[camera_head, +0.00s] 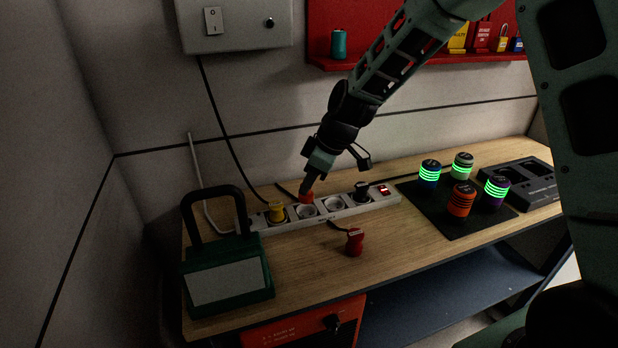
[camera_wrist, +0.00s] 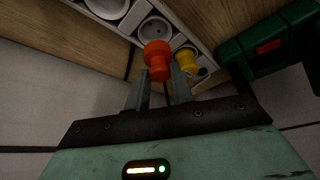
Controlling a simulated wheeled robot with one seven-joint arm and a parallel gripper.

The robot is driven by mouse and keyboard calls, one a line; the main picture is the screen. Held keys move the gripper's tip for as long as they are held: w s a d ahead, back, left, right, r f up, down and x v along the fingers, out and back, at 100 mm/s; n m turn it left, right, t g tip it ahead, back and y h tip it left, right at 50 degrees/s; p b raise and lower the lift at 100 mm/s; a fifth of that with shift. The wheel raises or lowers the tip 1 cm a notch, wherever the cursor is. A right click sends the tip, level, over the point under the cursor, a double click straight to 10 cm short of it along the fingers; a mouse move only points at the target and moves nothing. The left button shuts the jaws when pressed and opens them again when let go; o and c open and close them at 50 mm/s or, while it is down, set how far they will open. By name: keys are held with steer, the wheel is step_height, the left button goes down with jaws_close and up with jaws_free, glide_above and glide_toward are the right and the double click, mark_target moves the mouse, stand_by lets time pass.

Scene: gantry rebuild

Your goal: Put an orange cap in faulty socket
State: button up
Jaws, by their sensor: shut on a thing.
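My gripper (camera_head: 308,184) points down over the white power strip (camera_head: 383,203), shut on an orange cap (camera_head: 306,197). The wrist view shows the cap (camera_wrist: 157,50) between the fingertips (camera_wrist: 160,78), in front of a round open socket (camera_wrist: 153,27) and partly covering its edge. I cannot tell if the cap touches the strip. A yellow plug (camera_head: 276,213) sits in the socket to the left. Another open socket (camera_head: 333,204) and a black plug (camera_head: 361,191) are to the right. A red plug (camera_head: 354,241) stands on the table in front. No fault mark is readable.
A green case with a handle (camera_head: 228,274) stands at the table's left end. Several banded cylinders, among them an orange one (camera_head: 461,199), stand on a dark mat (camera_head: 437,217). A black charger-like tray (camera_head: 527,184) is at the right.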

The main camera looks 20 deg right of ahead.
mark_target(311, 194)
steer(key=shift+f+b, duration=1)
steer(key=shift+f, duration=0.85)
steer(key=shift+f+b, duration=0.55)
steer(key=shift+b, duration=0.15)
steer(key=o, duration=0.7)
steer(key=shift+c, duration=0.2)
steer(key=shift+r, duration=0.1)
steer(key=p+v, duration=0.6)
steer(key=v, duration=0.5)
steer(key=shift+s, duration=0.1)
stand_by(0.4)
